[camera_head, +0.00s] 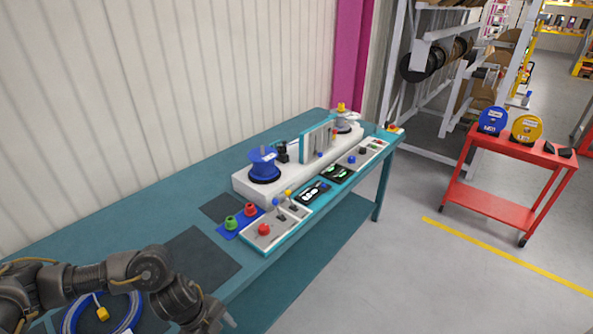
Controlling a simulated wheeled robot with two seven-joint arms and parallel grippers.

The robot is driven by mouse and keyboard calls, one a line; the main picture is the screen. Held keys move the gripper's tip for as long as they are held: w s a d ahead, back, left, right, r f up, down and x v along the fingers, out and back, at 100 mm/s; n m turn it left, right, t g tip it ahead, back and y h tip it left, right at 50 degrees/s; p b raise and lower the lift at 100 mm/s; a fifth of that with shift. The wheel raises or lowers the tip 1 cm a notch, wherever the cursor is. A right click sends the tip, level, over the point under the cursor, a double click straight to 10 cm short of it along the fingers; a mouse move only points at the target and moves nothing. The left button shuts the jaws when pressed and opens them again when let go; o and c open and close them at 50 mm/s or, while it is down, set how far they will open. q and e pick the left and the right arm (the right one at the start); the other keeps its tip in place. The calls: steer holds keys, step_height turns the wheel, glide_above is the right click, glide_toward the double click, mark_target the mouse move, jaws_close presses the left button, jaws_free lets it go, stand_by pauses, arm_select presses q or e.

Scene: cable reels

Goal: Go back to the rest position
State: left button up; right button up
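One of my arms comes in from the left at the lower left, over the teal workbench (130,195). Its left gripper (222,322) is at the bottom edge, partly cut off, so its fingers do not show clearly. A coil of blue cable (70,318) with a yellow tag (102,313) lies on the bench beneath this arm. My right gripper is not in view. A blue reel (263,163) stands on the white machine (245,187) on the bench, well away from my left gripper.
Control panels (280,226) with buttons and small screens line the bench's front edge. A red cart (485,203) at the right carries a blue reel (493,120) and a yellow reel (526,128). A cable rack (430,80) stands behind. The grey floor (400,280) between bench and cart is clear.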

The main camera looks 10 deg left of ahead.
arm_select(q)
steer(key=w+d+f+n+t+h+b, duration=0.1)
steer(key=w+d+f+n, duration=0.25)
steer(key=f, duration=0.35)
steer(key=w+d+f+n+t+h+b, duration=0.1)
steer(key=w+d+f+n+t+h, duration=0.1)
steer(key=w+d+f+n, duration=0.25)
steer(key=s+a+f+n+t+y+b, duration=0.1)
steer(key=s+a+f+n, duration=0.1)
steer(key=f, duration=0.7)
steer(key=s+a+f+n+y, duration=0.1)
steer(key=s+a+f+n, duration=0.15)
steer(key=f, duration=0.75)
steer(key=s+a+f+n+g+y, duration=0.1)
steer(key=s+f, duration=0.4)
steer(key=s, duration=0.6)
steer(key=s+a+f+n+g+y+b, duration=0.1)
steer(key=s+f, duration=0.4)
steer(key=s, duration=0.6)
steer(key=s+a+f+n+g+y, duration=0.1)
steer(key=s+f, duration=0.4)
steer(key=s, duration=0.6)
steer(key=a+n+y, duration=0.1)
steer(key=n, duration=0.1)
steer(key=shift+a+f+n+g+y+b, duration=0.2)
steer(key=shift+n+g+y+b, duration=0.1)
steer(key=shift+n+y, duration=0.1)
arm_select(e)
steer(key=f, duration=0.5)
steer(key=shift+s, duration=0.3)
